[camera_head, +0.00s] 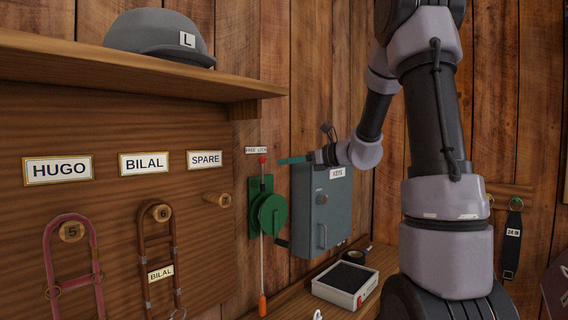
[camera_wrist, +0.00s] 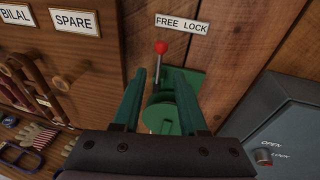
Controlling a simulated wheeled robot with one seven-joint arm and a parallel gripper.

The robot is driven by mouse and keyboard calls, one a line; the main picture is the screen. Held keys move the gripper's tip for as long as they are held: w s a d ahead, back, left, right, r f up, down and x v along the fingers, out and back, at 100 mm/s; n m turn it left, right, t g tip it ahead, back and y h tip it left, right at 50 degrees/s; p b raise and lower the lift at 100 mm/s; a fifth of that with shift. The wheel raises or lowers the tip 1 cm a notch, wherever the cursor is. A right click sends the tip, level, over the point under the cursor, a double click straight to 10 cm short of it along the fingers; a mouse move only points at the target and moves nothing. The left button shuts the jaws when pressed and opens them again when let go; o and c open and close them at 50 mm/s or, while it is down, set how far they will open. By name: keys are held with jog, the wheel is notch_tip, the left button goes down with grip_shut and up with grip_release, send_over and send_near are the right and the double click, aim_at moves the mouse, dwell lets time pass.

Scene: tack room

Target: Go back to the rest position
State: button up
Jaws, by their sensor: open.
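My gripper (camera_head: 284,161) is held out in front of the plank wall, its green fingers pointing left in the head view. In the wrist view the two fingers (camera_wrist: 158,82) are spread with nothing between them touching. A lever with a red knob (camera_head: 262,160) stands on a green wall-mounted winch (camera_head: 268,214). In the wrist view the red knob (camera_wrist: 161,47) shows just beyond the fingertips, roughly centred between them. The fingers partly hide the winch there.
A grey key box (camera_head: 322,212) hangs right of the winch, close under my wrist. A shelf (camera_head: 130,69) with a grey helmet (camera_head: 160,36) juts out at upper left. Bridles hang on pegs below. A black-topped box (camera_head: 345,284) sits on the ledge below.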

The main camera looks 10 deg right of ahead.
jog(key=s+a+n+g+h, duration=0.1)
jog(key=s+a+n+g, duration=0.2)
jog(key=s+n, duration=0.45)
jog(key=s+a+n+g+h, duration=0.1)
jog(key=s+a+n+g, duration=0.2)
jog(key=s, duration=0.7)
jog(key=s+d+f+n+t+h, duration=0.2)
jog(key=s+d+n+h, duration=0.5)
jog(key=s+n, duration=0.5)
jog(key=shift+s+d+f+h, duration=0.3)
jog(key=shift+s+h, duration=0.1)
